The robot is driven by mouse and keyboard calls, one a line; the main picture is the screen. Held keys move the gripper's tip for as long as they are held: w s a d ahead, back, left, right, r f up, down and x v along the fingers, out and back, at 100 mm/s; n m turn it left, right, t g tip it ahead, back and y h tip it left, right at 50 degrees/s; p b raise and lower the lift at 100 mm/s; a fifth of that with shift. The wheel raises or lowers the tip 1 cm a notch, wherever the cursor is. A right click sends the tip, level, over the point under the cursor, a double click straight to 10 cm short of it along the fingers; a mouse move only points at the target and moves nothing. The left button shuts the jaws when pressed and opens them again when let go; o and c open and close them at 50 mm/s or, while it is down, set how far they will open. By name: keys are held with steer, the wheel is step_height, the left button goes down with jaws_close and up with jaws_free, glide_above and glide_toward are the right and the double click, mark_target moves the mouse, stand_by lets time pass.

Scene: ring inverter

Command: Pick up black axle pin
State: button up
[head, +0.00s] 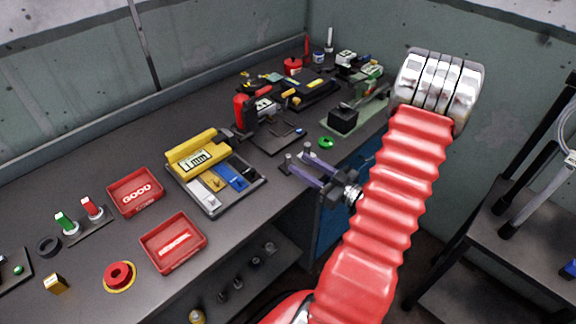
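I cannot single out the black axle pin with certainty. A small dark piece (299,131) lies on a flat dark plate (275,143) on the bench, but its shape is too small to make out. My gripper (298,163) is over the front edge of the bench, just in front of that plate. Its two purple-grey fingers point left and stand apart, with nothing visible between them. My red ribbed arm hides part of what lies behind it.
Two red trays, GOOD (137,192) and another (173,243), stand on the left bench. A grey tray (247,187) with a yellow block is mid-bench. A second table (520,230) stands right.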

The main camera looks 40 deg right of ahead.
steer(key=shift+w+a, duration=0.15)
steer(key=shift+w, duration=1.1)
steer(key=shift+w+a, duration=0.1)
steer(key=shift+w, duration=1.1)
steer(key=shift+w+a+f, duration=0.15)
steer(key=shift+w+a, duration=0.05)
steer(key=shift+w, duration=0.75)
steer(key=shift+w+a+f, duration=0.1)
steer(key=shift+w+a, duration=0.05)
steer(key=shift+w, duration=1.45)
jaws_close()
